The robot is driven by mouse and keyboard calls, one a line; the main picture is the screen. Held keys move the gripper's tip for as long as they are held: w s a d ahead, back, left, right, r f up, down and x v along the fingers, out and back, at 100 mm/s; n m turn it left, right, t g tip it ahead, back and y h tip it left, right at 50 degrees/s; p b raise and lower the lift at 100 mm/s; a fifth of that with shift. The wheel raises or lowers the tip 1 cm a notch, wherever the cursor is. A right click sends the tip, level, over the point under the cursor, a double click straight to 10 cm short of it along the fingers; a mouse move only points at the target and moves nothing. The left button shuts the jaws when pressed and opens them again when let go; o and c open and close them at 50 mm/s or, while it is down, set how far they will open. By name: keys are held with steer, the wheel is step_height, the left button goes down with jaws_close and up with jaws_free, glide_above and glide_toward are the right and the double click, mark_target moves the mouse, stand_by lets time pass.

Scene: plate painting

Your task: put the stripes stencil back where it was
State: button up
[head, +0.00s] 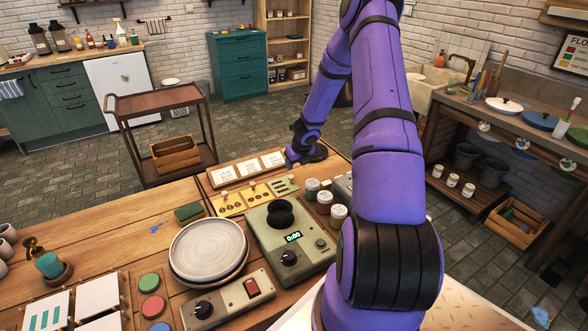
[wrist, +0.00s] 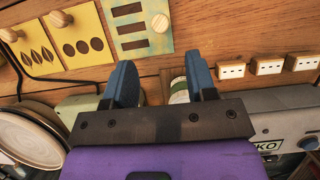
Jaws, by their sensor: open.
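The stripes stencil (wrist: 131,44) is a small card with dark bar cut-outs, a round wooden knob and yellow and blue-green colouring. It lies at the right end of the stencil row, beside the yellow dots stencil (wrist: 83,46) and leaf stencil (wrist: 35,57). In the head view, the stripes stencil (head: 284,188) is at the back of the workbench, just in front of my arm's end. My gripper (wrist: 161,78) is open, its two blue fingers apart with nothing held. The stencil lies beyond the fingertips in the wrist view, apart from them.
A grey plate (head: 207,246) stands on the bench, left of a green device with a display (head: 290,240). Paint jars (head: 324,200) stand close to its right. A green sponge (head: 188,212) lies behind the plate. White cards (head: 247,169) stand behind the stencils.

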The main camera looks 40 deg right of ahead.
steer(key=w+a+r+n+t+y, duration=0.1)
steer(key=a+r+n, duration=0.45)
steer(key=r, duration=0.45)
steer(key=w+a+r+n+t, duration=0.1)
steer(key=a+r+n, duration=0.45)
steer(key=r, duration=0.35)
steer(key=s+a+r+n+y, duration=0.2)
steer(key=s+a+r+n, duration=0.3)
steer(key=a+r+n, duration=0.6)
steer(key=s+a+r+n, duration=0.8)
steer(key=s+a+r, duration=0.2)
steer(key=s, duration=0.3)
steer(key=s+a+r+n+h, duration=0.1)
steer(key=s+n, duration=0.3)
steer(key=s, duration=0.3)
steer(key=s+a+r+n+g, duration=0.1)
steer(key=s+n, duration=0.3)
steer(key=s, duration=0.4)
steer(key=shift+s+r+n+h, duration=0.3)
steer(key=shift+n+h, duration=0.1)
